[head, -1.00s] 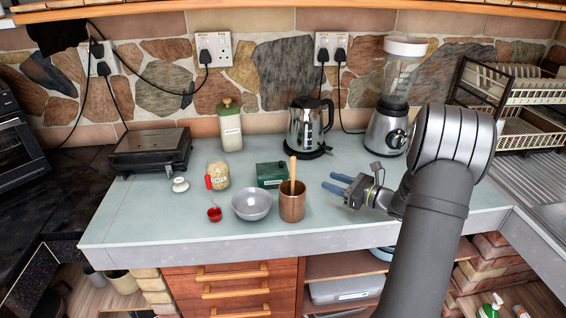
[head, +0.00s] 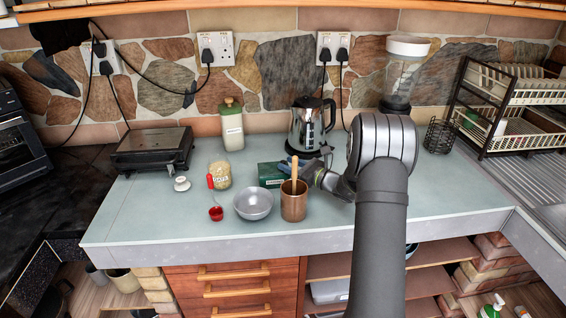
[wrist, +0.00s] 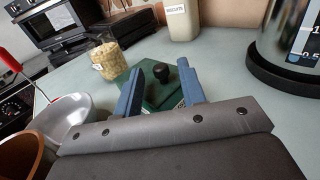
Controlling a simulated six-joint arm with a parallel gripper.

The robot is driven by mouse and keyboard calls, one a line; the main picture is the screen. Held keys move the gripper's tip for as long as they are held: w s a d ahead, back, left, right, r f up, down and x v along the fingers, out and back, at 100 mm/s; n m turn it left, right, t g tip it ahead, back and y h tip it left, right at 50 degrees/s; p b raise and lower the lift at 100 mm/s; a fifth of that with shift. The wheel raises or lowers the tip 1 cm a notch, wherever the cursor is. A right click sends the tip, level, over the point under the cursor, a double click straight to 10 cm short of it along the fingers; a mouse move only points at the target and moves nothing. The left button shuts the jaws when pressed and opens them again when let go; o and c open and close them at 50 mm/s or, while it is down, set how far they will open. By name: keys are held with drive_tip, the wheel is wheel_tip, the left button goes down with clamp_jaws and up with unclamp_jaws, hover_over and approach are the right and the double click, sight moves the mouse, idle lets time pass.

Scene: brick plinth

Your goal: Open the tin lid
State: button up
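The green tin (head: 269,175) stands on the counter behind the grey bowl and copper pot. In the wrist view the tin (wrist: 160,98) is close ahead, and its lid has a black knob (wrist: 161,71). My gripper (head: 288,164) is at the right side of the tin in the head view. In the wrist view my gripper (wrist: 160,70) is open, with one blue finger on each side of the knob. Gaps show between the knob and both fingers. The lid looks seated, though the fingers and palm hide part of the tin.
A copper pot (head: 293,207) with a wooden spoon and a grey bowl (head: 253,204) stand in front. A glass jar (head: 219,177) is left of the tin. A kettle (head: 308,128) and biscuit canister (head: 231,126) stand behind. The counter's right front is clear.

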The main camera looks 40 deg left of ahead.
sight(283, 162)
drive_tip(key=shift+a, duration=1.55)
drive_tip(key=shift+c, duration=0.3)
clamp_jaws()
drive_tip(key=w+d, duration=0.4)
drive_tip(key=shift+w+d, duration=0.2)
drive_tip(key=shift+w, duration=0.05)
drive_tip(key=shift+o, duration=0.3)
unclamp_jaws()
drive_tip(key=d, duration=1.7)
drive_tip(key=shift+w+d, duration=0.2)
drive_tip(key=shift+w, duration=0.1)
